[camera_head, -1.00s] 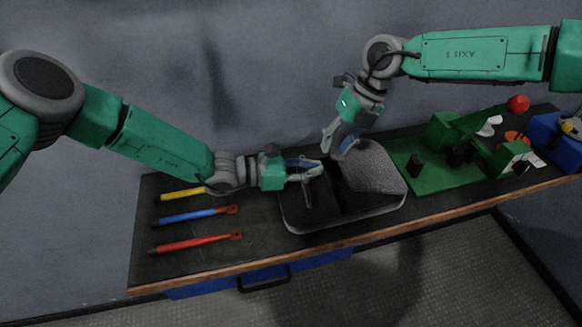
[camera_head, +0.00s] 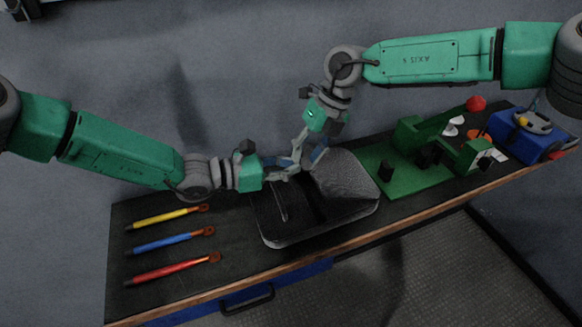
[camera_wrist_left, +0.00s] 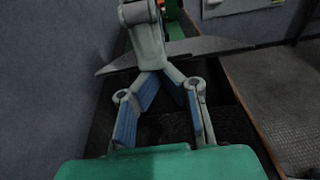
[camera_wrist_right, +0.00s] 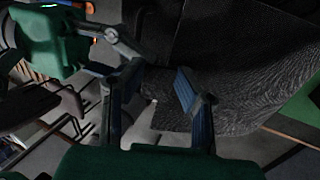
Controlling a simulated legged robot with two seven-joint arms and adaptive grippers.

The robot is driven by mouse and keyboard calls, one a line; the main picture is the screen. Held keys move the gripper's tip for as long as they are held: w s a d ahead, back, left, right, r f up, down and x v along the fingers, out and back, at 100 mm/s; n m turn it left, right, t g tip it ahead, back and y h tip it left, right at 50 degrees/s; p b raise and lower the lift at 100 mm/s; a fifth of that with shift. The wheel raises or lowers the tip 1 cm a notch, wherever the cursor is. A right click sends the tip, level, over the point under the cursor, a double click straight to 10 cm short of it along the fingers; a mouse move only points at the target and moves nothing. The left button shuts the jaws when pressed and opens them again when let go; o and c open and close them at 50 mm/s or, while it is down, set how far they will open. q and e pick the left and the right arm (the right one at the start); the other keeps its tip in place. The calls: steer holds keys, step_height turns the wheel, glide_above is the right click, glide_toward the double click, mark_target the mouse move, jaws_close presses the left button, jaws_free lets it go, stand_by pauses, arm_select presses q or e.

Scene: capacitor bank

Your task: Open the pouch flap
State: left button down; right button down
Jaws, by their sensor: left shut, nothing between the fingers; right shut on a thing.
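The dark pouch (camera_head: 318,232) lies on the bench in the middle of the head view. Its grey textured flap (camera_head: 347,176) lies over the right side; the left side looks black. My right gripper (camera_head: 309,160) is at the pouch's back edge, shut on dark cloth that seems to be the flap. In the right wrist view, the cloth (camera_wrist_right: 245,75) spreads behind the fingers (camera_wrist_right: 157,88). My left gripper (camera_head: 290,165) is shut and empty, close beside the right fingers above the pouch's back left. In the left wrist view, the right gripper's fingers (camera_wrist_left: 145,40) are just ahead.
Yellow (camera_head: 165,217), blue (camera_head: 170,241) and red (camera_head: 170,269) handled tools lie left of the pouch. A green board with blocks (camera_head: 385,190) and a blue box (camera_head: 525,138) stand to the right. The wooden front edge (camera_head: 400,232) borders the bench.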

steer(key=c, duration=1.5)
jaws_free()
steer(key=shift+s+f, duration=0.15)
steer(key=shift+f, duration=0.35)
steer(key=shift+d, duration=0.1)
steer(key=shift+r, duration=0.1)
